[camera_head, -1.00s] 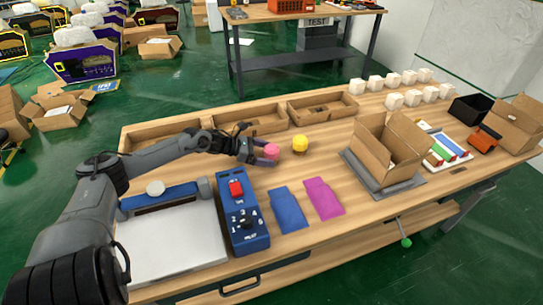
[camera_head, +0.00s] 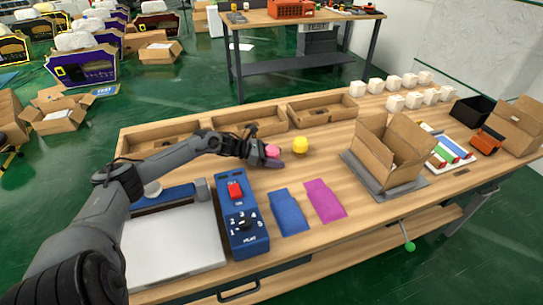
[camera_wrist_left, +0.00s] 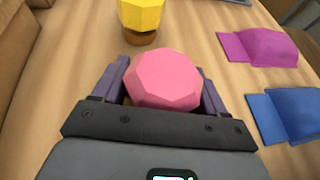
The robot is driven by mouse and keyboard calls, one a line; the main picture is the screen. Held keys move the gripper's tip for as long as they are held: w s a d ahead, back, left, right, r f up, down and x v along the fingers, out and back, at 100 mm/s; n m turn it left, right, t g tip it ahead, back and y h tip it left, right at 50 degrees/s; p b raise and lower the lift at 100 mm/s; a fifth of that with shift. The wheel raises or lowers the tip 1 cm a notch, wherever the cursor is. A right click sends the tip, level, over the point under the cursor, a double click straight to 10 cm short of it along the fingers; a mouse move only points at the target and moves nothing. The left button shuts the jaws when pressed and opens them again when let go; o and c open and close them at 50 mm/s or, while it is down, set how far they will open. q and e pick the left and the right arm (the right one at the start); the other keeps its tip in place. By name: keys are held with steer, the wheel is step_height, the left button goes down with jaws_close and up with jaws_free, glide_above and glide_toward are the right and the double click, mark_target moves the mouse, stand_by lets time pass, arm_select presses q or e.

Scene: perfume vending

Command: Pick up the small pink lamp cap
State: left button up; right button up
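The small pink lamp cap (camera_head: 273,151) is a rounded, faceted pink piece on the wooden table. It also shows large in the left wrist view (camera_wrist_left: 167,78), with a bit of brown beneath it. My left gripper (camera_head: 274,158) is low at the table with its two purple-grey fingers on either side of the pink cap. In the wrist view the fingers (camera_wrist_left: 166,85) are apart, close to the cap's sides, and I cannot tell whether they touch it. The cap partly hides the space between them. My right gripper is not in view.
A yellow cap (camera_head: 300,144) on a brown base stands just beyond the pink one. Wooden trays (camera_head: 250,121) line the back edge. A blue pouch (camera_head: 287,211), a pink pouch (camera_head: 324,200), a blue control box (camera_head: 242,222) and an open carton (camera_head: 388,147) stand nearby.

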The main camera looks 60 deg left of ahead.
arm_select(q)
steer(key=c, duration=0.6)
steer(key=shift+r, duration=0.1)
